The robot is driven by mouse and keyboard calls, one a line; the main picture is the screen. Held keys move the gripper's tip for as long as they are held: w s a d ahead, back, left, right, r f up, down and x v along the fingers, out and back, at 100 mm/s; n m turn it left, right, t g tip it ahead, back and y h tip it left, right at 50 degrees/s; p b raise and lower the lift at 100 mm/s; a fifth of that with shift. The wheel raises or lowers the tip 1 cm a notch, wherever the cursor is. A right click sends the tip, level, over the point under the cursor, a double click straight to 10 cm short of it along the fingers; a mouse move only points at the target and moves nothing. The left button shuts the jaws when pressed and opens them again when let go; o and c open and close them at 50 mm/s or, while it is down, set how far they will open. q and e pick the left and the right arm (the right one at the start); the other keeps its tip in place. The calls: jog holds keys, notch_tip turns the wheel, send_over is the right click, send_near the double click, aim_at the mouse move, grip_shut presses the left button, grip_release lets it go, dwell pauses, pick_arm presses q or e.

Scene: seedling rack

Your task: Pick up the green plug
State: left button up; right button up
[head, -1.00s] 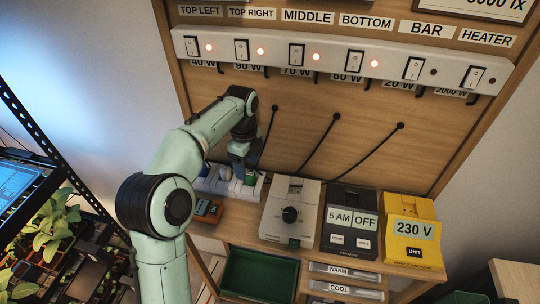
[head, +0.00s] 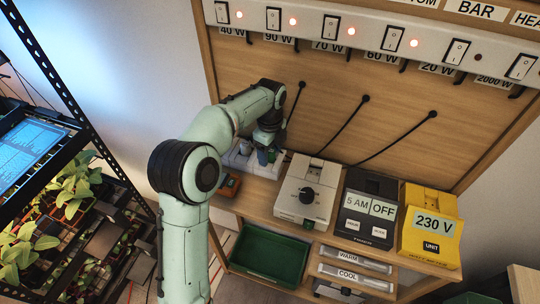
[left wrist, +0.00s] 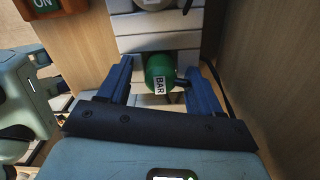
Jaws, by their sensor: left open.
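The green plug (left wrist: 158,68), with a white BAR label, sits at the white slatted socket strip (left wrist: 155,42) in the left wrist view. My left gripper (left wrist: 159,75) is open, with one blue finger on each side of the plug. Small gaps show between plug and fingers, so it does not look clasped. In the head view my left gripper (head: 266,148) is down at the right end of the white strip (head: 236,161), where the plug is mostly hidden.
An orange box (head: 229,186) stands left of the strip. A grey dial box (head: 307,190), a black timer box (head: 366,215) and a yellow 230 V unit (head: 430,222) stand to the right. Black cables (head: 345,128) run down the wooden back panel. A green tray (head: 265,255) lies below.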

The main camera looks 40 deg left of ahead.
pick_arm(q)
jog(key=c, duration=1.2)
jog(key=shift+o, duration=0.2)
jog(key=shift+r, duration=0.15)
